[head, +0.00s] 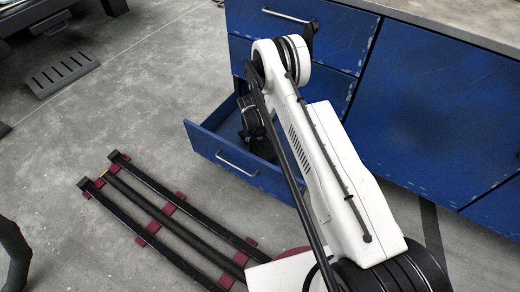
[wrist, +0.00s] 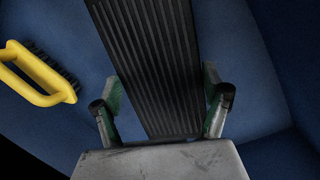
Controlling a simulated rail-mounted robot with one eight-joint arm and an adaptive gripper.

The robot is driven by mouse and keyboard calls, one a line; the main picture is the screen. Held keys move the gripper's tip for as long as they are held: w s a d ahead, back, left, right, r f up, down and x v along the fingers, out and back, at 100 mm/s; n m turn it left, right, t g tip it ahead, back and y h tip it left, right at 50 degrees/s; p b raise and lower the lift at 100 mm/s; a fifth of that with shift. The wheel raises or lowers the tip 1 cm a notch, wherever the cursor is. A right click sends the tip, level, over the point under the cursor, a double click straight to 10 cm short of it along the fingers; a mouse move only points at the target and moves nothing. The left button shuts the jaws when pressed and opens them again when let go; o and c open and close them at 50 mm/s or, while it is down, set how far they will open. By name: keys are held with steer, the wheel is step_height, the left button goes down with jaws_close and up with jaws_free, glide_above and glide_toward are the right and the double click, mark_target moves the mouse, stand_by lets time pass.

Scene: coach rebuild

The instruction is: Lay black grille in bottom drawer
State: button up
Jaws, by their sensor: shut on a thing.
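The black grille (wrist: 150,55) is a long ribbed panel that runs up out of the top of the wrist view. My gripper (wrist: 162,98) is shut on it, with one green-padded finger at each side edge. The blue interior of the bottom drawer (head: 240,167) lies behind the grille in the wrist view. In the head view the drawer is pulled open, and my gripper is over or inside it, partly hidden by my arm. I cannot tell whether the grille touches the drawer floor.
A yellow-handled brush (wrist: 42,75) with dark bristles lies left of the grille in the wrist view. Blue cabinet fronts (head: 440,110) stand behind and right of the drawer. Long black rails (head: 165,205) on red blocks lie on the floor in front. A grey slotted part (head: 60,74) lies upper left.

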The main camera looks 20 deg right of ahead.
mark_target(259, 148)
step_height(259, 148, down, 6)
steer(key=shift+r+b, duration=0.25)
steer(key=shift+b, duration=0.6)
steer(key=o, duration=1.4)
steer(key=shift+r, duration=0.1)
